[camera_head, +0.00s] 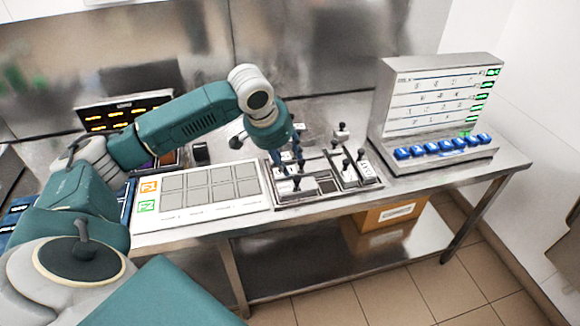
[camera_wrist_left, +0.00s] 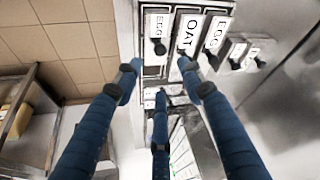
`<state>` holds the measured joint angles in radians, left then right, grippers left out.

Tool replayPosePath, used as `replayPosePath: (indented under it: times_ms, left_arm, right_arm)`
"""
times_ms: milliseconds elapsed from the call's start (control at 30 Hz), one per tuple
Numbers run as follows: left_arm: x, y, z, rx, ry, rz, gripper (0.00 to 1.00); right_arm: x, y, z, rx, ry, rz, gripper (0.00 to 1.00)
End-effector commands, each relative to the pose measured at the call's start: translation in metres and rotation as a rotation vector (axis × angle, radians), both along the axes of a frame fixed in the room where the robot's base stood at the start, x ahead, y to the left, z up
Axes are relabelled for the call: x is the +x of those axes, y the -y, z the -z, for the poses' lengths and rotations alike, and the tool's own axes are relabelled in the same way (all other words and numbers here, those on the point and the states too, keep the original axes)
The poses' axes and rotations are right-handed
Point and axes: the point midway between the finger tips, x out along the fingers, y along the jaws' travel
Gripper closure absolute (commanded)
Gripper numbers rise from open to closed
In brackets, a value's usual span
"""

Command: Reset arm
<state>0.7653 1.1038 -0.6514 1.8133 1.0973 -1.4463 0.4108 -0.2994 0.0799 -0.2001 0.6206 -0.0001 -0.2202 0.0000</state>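My left arm reaches from the left over the steel table (camera_head: 225,226) in the head view. Its left gripper (camera_head: 288,162) points down over the left part of a compartment tray (camera_head: 330,199). In the left wrist view the blue fingers of this gripper (camera_wrist_left: 160,78) are spread, with nothing held between them. Beyond the fingertips are white blocks with black knobs: an OAT block (camera_wrist_left: 188,30) and an EGG block (camera_wrist_left: 157,22), with another EGG block (camera_wrist_left: 216,36) to the right. The right fingertip overlaps the OAT knob; contact cannot be told. My right gripper is not in view.
A white panel with a grid of grey squares (camera_head: 212,186) lies left of the tray. A dark display with orange lights (camera_head: 120,115) stands at the back left. A cardboard box (camera_head: 388,214) sits below the tabletop.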

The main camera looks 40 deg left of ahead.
Motion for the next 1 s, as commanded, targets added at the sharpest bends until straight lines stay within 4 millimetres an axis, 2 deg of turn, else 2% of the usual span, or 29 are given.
replayPosePath:
  times_ms: [200, 667, 767, 833, 1000]
  left_arm:
    - [-0.003, 0.000, -0.005, 0.000, -0.001, 0.000, 0.60]
    - [-0.003, 0.003, -0.002, 0.000, -0.003, 0.008, 0.60]
    - [-0.009, 0.023, 0.017, 0.006, -0.014, 0.056, 0.60]
    - [-0.019, 0.049, 0.041, 0.010, -0.025, 0.118, 0.60]
    - [-0.068, 0.136, 0.111, -0.003, -0.026, 0.290, 0.60]
  right_arm:
    - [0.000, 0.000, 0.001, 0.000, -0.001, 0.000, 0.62]
    - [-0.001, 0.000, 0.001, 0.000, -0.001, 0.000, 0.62]
    - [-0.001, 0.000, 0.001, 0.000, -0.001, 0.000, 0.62]
    - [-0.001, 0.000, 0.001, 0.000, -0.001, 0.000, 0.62]
    - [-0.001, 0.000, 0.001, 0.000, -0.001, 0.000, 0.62]
